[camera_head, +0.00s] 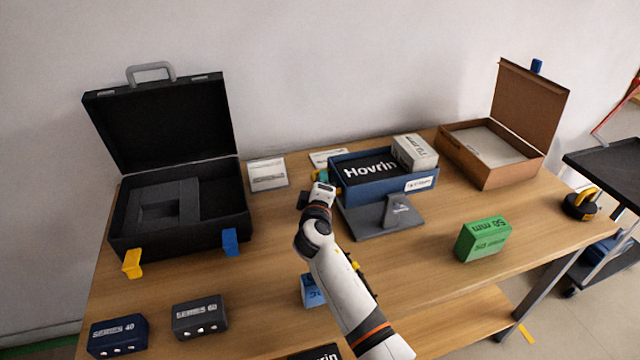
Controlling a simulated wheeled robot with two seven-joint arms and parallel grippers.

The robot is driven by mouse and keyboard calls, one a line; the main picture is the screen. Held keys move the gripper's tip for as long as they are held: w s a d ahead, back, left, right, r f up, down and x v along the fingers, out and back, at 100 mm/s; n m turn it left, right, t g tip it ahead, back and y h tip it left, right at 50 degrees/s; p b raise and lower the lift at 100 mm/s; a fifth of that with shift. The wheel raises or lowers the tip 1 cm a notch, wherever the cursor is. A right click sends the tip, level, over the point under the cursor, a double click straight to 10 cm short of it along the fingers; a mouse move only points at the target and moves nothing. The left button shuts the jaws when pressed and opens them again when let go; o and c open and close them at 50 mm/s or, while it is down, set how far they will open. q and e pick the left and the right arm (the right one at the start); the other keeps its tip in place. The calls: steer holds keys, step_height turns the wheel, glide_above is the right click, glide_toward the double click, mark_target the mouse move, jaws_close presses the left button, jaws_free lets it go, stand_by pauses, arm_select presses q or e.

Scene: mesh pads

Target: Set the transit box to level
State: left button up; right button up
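No label I can read says transit box, so I cannot tell which container it is. A blue open box (352,197) stands at the back middle with a grey stand (377,221) at its front. It holds a black Hovrin pack (369,169) and a pale carton (415,153). A black case (180,232) with its lid open stands at the left, with a grey insert inside. My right gripper (306,200) is at the blue box's front left corner. Its fingers are small and partly hidden, so contact and opening are unclear. My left gripper is out of view.
An open brown box (476,172) stands at back right. A green 50 mm block (483,240), Series 40 (118,336) and Series 60 (200,317) blocks lie nearer. A yellow-black round tool (581,204) sits by the right edge. The table middle-left is free.

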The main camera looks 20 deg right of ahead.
steer(key=shift+r, duration=0.15)
steer(key=f+v, duration=0.1)
steer(key=v, duration=0.6)
steer(key=shift+s+r, duration=0.25)
steer(key=shift+r, duration=0.2)
